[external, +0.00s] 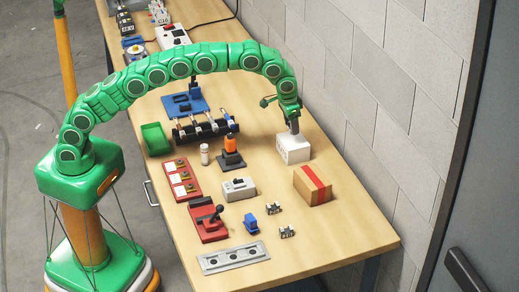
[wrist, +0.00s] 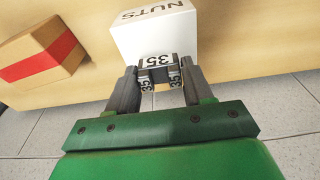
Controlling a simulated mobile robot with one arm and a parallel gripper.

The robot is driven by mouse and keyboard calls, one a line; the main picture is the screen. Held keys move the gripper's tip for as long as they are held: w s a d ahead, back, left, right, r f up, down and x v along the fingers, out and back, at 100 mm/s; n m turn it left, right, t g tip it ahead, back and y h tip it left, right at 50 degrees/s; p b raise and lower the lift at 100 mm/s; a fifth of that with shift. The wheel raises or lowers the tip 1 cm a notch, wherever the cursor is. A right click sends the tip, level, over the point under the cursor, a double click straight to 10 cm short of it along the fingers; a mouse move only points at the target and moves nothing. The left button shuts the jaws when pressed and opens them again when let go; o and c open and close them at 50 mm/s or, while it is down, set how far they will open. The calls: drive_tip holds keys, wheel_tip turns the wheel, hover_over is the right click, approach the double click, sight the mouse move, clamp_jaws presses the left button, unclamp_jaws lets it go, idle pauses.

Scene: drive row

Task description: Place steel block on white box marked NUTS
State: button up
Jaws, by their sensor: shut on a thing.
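The white box marked NUTS (external: 293,152) stands on the wooden table near the wall side, and its lettering shows upside down in the wrist view (wrist: 155,32). My gripper (external: 293,125) is directly over the box's top in the external view. The block overlaps the near edge of the box in that view. I cannot tell whether it touches the box. In the external view the block is too small to make out.
A cardboard box with a red stripe (external: 312,186) stands close to the white box, toward the front. An orange-and-black device (external: 231,150), a grey switch box (external: 239,188) and a red joystick unit (external: 209,222) stand to the left. The grey block wall (external: 360,90) runs along the right.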

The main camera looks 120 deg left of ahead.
sight(289, 127)
drive_tip(key=shift+w+f, duration=0.15)
drive_tip(key=shift+f, duration=0.05)
drive_tip(key=shift+w+a+f, duration=0.1)
drive_tip(key=shift+f, duration=1.55)
drive_tip(key=shift+f, duration=0.15)
drive_tip(key=o, duration=1.2)
drive_tip(key=shift+o, duration=0.2)
drive_tip(key=r, duration=0.7)
drive_tip(key=s+d+r, duration=0.1)
drive_tip(key=r, duration=0.3)
drive_tip(key=shift+r, duration=0.2)
drive_tip(key=shift+s+d+r, duration=0.1)
drive_tip(key=shift+s+r, duration=0.05)
drive_tip(key=shift+r, duration=0.3)
